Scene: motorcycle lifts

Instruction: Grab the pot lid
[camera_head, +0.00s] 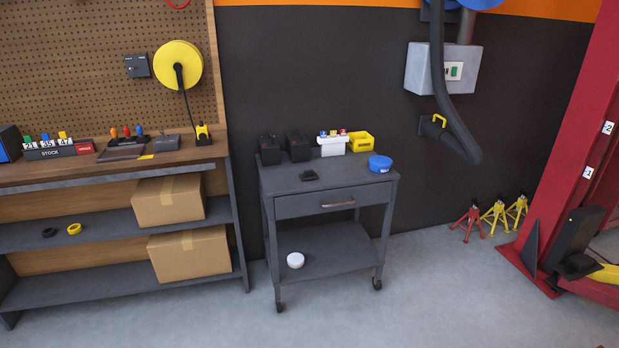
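No object is clearly recognisable as a pot lid at this distance. A small round blue object (380,164) sits on the right side of the grey cart's top (345,180). A small round white object (295,260) sits on the cart's lower shelf (335,251), toward its front left. Either could be a lid or a lidded pot; I cannot tell. Neither of my grippers is in view.
The cart stands on wheels against the dark wall, with black boxes (298,146) and a yellow bin (361,141) at its top's back. A shelved workbench (120,172) stands left. Red and yellow stands (494,215) and a red lift post (572,150) stand right. Floor (440,300) in front is clear.

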